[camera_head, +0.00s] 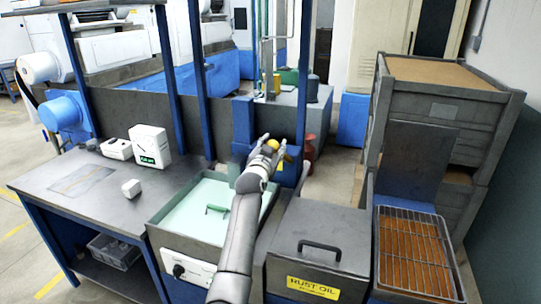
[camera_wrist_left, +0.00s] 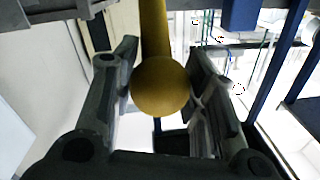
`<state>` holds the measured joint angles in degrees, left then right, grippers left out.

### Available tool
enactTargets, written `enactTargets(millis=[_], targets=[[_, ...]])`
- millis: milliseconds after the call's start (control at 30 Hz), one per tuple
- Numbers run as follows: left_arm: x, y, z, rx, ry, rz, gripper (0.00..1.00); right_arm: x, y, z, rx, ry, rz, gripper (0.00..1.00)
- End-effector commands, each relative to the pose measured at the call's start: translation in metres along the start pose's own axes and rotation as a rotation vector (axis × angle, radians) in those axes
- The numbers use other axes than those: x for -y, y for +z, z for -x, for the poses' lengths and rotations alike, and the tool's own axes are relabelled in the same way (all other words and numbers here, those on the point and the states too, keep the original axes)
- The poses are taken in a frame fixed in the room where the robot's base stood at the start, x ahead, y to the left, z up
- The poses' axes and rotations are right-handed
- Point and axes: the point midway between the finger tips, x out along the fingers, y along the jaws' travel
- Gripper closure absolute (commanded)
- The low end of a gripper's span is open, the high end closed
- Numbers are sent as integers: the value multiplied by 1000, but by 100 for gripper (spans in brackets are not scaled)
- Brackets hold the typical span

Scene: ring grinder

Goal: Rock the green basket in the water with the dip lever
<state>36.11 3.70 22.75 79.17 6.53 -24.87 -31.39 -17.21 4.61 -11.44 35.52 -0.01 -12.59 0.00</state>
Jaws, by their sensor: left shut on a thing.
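The dip lever ends in a yellow ball knob (camera_head: 273,144) beside the blue post behind the tank. My left gripper (camera_head: 265,154) is shut on this knob. In the left wrist view the knob (camera_wrist_left: 160,86) sits between the two fingers, with its yellow shaft running up out of the picture. The wash tank (camera_head: 154,236) holds pale green water (camera_head: 190,212). A green handle (camera_head: 216,209), apparently the basket's, shows at the water. The rest of the basket cannot be made out. My left forearm covers the tank's right side. My right gripper is not in view.
A closed rust oil box (camera_head: 318,247) stands right of the tank, then a wire rack over an orange-brown tray (camera_head: 411,252). A steel bench (camera_head: 75,190) with small white boxes is on the left. Blue posts rise behind.

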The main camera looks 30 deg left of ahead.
Motion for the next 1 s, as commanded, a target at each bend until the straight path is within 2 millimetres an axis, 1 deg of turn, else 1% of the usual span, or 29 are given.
enactTargets(millis=[33, 233, 267, 400, 433, 767, 867, 1000], targets=[[2, -5, 0, -10, -5, 0, 100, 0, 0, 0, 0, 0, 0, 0], [2, -4, 0, -10, -6, 0, 100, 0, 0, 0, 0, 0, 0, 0], [2, -4, 0, -10, -6, 0, 57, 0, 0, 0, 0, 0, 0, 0], [2, -3, 0, -8, -5, 0, 39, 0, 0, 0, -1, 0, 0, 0], [2, -3, 0, -7, -4, 0, 37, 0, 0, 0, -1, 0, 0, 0], [0, 0, 1, -2, -2, 0, 37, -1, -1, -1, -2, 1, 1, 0], [0, 0, 6, -2, -1, -1, 37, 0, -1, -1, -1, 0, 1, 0], [0, 1, 20, -2, -1, -1, 37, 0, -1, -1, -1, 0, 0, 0]])
